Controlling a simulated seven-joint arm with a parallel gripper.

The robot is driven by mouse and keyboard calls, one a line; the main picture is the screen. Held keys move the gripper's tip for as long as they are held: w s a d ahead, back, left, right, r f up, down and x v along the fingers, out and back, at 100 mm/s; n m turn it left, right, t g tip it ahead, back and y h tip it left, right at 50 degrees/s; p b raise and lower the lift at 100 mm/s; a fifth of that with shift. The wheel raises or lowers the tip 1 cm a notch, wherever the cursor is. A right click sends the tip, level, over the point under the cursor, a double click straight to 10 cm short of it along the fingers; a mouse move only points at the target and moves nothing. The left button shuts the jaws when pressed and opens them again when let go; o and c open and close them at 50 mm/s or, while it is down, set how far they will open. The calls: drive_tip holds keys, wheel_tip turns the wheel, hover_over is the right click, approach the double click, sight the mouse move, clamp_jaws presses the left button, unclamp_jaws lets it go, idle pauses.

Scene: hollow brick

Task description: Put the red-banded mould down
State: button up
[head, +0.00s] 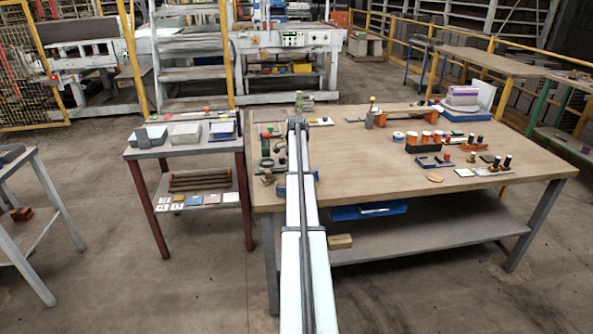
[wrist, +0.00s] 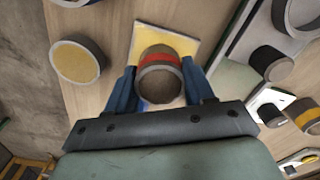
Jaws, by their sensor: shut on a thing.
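The red-banded mould (wrist: 160,59) is a grey hollow cylinder with a red band near its open end, seen in the wrist view. My gripper (wrist: 161,88) has its blue fingers closed on the mould's two sides. A square yellow pad with a pale border (wrist: 148,34) shows behind the mould and is partly hidden by it. I cannot tell whether the mould touches the pad. In the head view my arm reaches over the left end of the wooden bench (head: 400,165); the mould cannot be made out there.
A round yellow-faced piece (wrist: 78,60) lies left of the mould. At right are a grey tray or board (wrist: 232,78), a dark-ended cylinder (wrist: 267,63) and a yellow-banded cylinder (wrist: 306,116). A small side table (head: 185,148) stands left of the bench. The bench's middle is mostly clear.

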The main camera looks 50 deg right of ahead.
drive_tip(key=o, duration=1.4)
drive_tip(key=shift+f, duration=0.1)
wheel_tip(320, 180, up, 12)
drive_tip(key=shift+r, duration=0.15)
